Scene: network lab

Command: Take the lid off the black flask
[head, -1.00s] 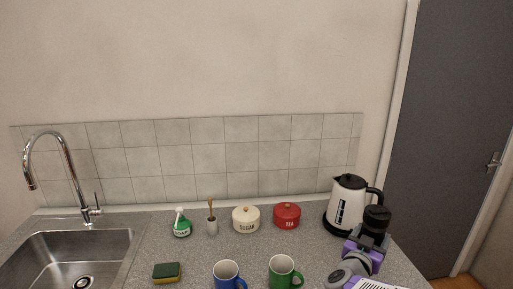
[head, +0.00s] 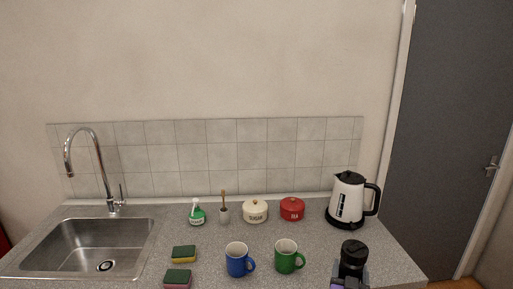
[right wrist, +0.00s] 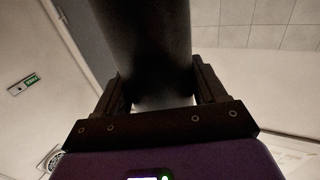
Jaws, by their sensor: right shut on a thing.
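The black flask (head: 352,262) is at the lower right of the head view, upright, with its wider dark top (head: 355,248) on it. My right gripper (head: 350,279) is shut on the flask's body below that top. In the right wrist view the dark body of the flask (right wrist: 145,45) fills the space between the two fingers of my right gripper (right wrist: 162,90). The flask's lower part is hidden by the gripper and the bottom edge of the head view. My left gripper is in neither current view.
A white kettle (head: 348,205) stands behind the flask. A green mug (head: 286,258) and a blue mug (head: 236,262) are to its left. Two sponges (head: 183,255) (head: 177,278) lie near the sink (head: 70,250). Sugar (head: 255,212) and tea (head: 292,210) pots stand at the back.

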